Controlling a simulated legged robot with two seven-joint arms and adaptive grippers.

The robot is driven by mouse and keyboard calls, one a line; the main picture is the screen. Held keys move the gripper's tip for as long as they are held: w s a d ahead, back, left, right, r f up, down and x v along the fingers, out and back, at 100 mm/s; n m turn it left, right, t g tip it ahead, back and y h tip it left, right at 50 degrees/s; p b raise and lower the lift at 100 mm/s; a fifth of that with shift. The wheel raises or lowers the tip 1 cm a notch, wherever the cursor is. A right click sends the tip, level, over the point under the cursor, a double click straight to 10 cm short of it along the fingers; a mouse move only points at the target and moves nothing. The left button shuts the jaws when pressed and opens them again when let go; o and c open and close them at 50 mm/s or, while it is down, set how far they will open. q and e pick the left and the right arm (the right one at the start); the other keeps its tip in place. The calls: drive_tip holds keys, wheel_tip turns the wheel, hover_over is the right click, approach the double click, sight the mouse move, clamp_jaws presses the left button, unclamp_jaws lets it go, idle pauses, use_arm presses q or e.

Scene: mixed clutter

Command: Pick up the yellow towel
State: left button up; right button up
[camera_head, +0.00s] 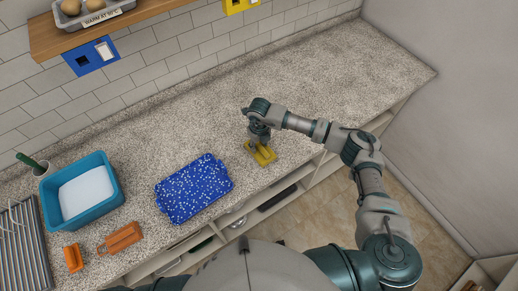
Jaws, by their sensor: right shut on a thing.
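The yellow towel (264,156) is a small folded yellow cloth on the speckled counter, near its front edge and right of the blue speckled tray. My right gripper (260,146) points down onto the towel and is shut on it. The towel appears to be at the counter surface; I cannot tell whether it is lifted. The gripper and wrist hide part of it. My left gripper does not show.
A blue speckled tray (193,187) lies left of the towel. Further left are a teal tub (116,196) with white contents, an orange item (121,238), another orange item (73,257) and a striped mat (31,250). The counter (340,85) is clear at right.

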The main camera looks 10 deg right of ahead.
drive_tip(key=shift+s+a+f, duration=0.3)
drive_tip(key=shift+s+f, duration=0.15)
drive_tip(key=shift+f, duration=0.15)
clamp_jaws()
drive_tip(key=shift+r, duration=0.2)
drive_tip(key=shift+w+r, duration=0.1)
drive_tip(key=shift+r, duration=0.1)
wheel_tip(320, 180, up, 2)
drive_tip(key=shift+a+r+b, duration=0.15)
drive_tip(key=shift+r+b, duration=0.05)
drive_tip(key=shift+b, duration=0.35)
drive_tip(key=s+a, duration=0.2)
drive_tip(key=s, duration=0.2)
drive_tip(key=s+a+r+b, duration=0.1)
drive_tip(key=s+a, duration=0.1)
drive_tip(key=s, duration=0.3)
drive_tip(key=s+a+r+b, duration=0.1)
drive_tip(key=s+a, duration=0.1)
drive_tip(key=s, duration=0.3)
drive_tip(key=shift+a, duration=0.25)
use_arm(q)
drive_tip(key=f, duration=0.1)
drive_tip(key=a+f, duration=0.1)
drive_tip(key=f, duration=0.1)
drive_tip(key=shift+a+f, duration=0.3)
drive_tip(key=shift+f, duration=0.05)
